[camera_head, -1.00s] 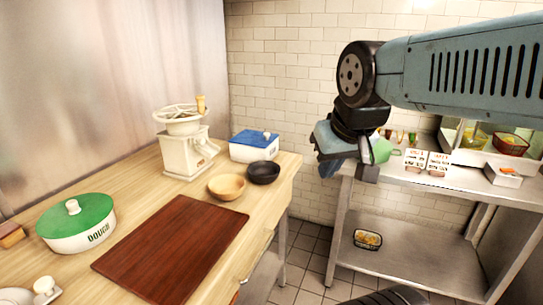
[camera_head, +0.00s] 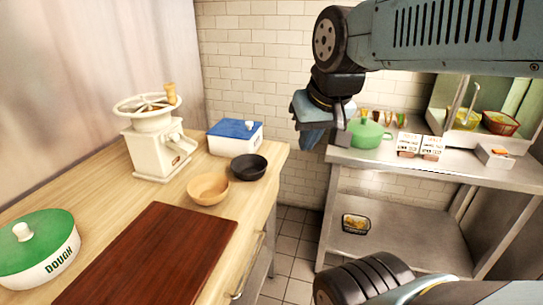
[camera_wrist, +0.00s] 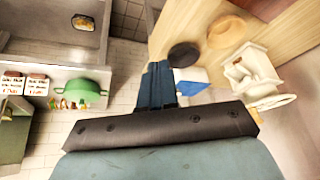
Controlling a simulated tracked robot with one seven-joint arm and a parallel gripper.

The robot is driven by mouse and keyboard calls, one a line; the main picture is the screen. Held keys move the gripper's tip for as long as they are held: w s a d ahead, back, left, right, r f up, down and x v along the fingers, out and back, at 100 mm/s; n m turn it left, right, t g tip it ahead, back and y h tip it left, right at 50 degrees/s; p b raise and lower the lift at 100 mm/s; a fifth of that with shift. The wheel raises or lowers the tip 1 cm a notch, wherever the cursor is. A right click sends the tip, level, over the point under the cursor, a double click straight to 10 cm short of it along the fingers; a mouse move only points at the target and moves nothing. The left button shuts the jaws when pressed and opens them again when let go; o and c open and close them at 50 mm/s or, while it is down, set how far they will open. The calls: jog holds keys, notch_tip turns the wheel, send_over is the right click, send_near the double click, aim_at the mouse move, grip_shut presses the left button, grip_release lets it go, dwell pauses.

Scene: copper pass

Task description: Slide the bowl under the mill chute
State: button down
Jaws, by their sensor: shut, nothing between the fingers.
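The cream mill (camera_head: 155,140) with a hand wheel on top stands at the back of the wooden counter. Its chute (camera_head: 180,157) points toward the front right. A light wooden bowl (camera_head: 208,189) sits in front of the mill, and a black bowl (camera_head: 249,167) sits just right of it. Both bowls and the mill also show in the wrist view: the wooden bowl (camera_wrist: 226,32), the black bowl (camera_wrist: 184,54) and the mill (camera_wrist: 250,70). My gripper (camera_head: 311,138) is shut and empty, raised in the air to the right of the counter, apart from both bowls.
A blue-lidded box (camera_head: 235,137) stands behind the black bowl. A dark red board (camera_head: 150,258) and a green-lidded dough pot (camera_head: 38,250) lie nearer on the counter (camera_head: 100,200). A steel table (camera_head: 440,172) with a green pot (camera_head: 368,133) stands right, across a floor gap.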

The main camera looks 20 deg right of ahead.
jog(key=w+d+f+m+g+y, duration=0.1)
jog(key=w+d+f+m+y, duration=0.2)
jog(key=w+d+f+m, duration=0.3)
jog(key=w+d+f+m+g+y, duration=0.1)
jog(key=w+d+f+m+y, duration=0.2)
jog(key=w+m, duration=0.55)
jog(key=w+d+f+m+g+y, duration=0.1)
jog(key=w+d+f+m+y, duration=0.1)
jog(key=w+d+f+m, duration=0.5)
jog(key=w+a+f, duration=0.2)
jog(key=a, duration=0.4)
jog(key=w+a+f, duration=0.2)
jog(key=a+f, duration=0.1)
jog(key=a, duration=0.3)
jog(key=shift+w+a+n+t, duration=0.15)
jog(key=shift+a+n+t, duration=0.1)
jog(key=shift+n+t, duration=0.1)
